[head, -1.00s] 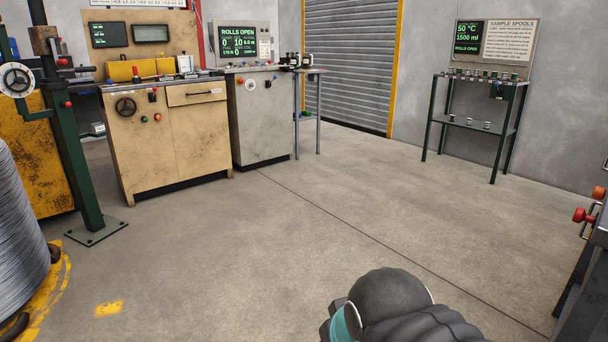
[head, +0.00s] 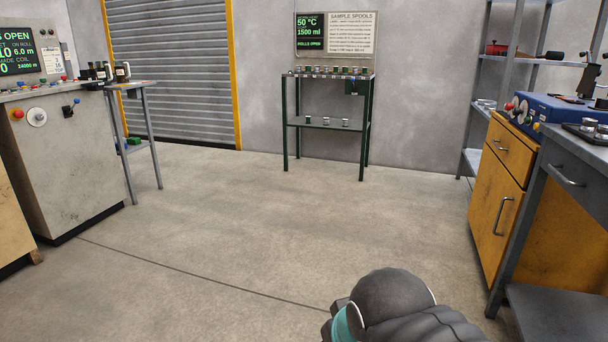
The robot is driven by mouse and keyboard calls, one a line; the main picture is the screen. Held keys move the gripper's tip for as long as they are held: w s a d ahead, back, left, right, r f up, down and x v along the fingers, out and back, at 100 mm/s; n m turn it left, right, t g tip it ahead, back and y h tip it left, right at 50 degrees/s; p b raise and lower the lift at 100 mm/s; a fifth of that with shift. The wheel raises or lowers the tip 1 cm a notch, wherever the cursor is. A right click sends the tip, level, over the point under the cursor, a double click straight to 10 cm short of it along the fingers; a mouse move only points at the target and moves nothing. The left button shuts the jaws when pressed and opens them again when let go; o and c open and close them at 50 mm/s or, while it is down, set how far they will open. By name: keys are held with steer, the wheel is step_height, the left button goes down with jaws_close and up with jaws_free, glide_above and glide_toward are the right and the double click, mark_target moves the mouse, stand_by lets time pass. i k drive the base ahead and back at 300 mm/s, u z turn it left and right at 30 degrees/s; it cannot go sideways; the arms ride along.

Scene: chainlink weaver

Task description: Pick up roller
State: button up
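I cannot make out a roller for certain. Small spool-like pieces (head: 333,71) stand in a row on top of a narrow green-framed stand (head: 285,125) against the back wall. A few more small pieces (head: 326,121) sit on its lower shelf. Dark bottle-like items (head: 108,72) stand on a small grey side table (head: 151,130) at the left. Only a dark, rounded part of my arm shows at the bottom of the head view; my gripper's fingers are not visible.
A grey control cabinet (head: 65,170) with knobs stands at the left. A yellow cabinet (head: 492,205) and a grey workbench (head: 580,165) stand at the right, with metal shelving (head: 478,115) behind. The concrete floor (head: 270,210) between them is clear.

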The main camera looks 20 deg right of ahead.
mark_target(588, 127)
steer(key=z, duration=1)
steer(key=i, duration=1.1)
steer(key=z, duration=1)
